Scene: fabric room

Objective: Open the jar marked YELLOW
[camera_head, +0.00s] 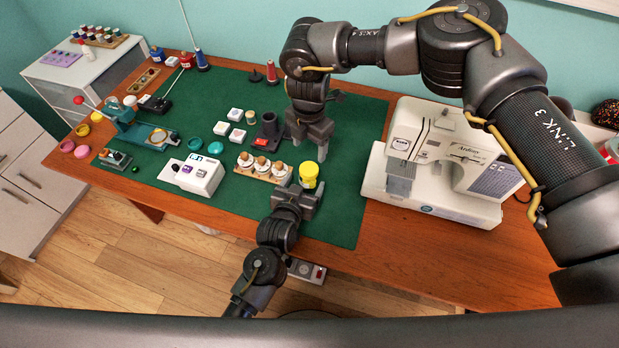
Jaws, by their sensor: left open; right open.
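A small jar with a yellow lid (309,169) stands upright on the green mat (346,190), near the mat's front right part. Any marking on it is too small to read. My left gripper (304,184) is open and low at the jar's near side, with its fingertips close to the jar's lower part. I cannot tell whether they touch it. My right gripper (311,144) is open and empty, pointing down just beyond and above the jar.
A wooden rack (262,169) with several white, brown-topped jars is just left of the yellow-lidded jar. A dark holder (267,133) stands behind the rack. A white sewing machine (440,165) is on the right. A white box with buttons (191,175) is on the left.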

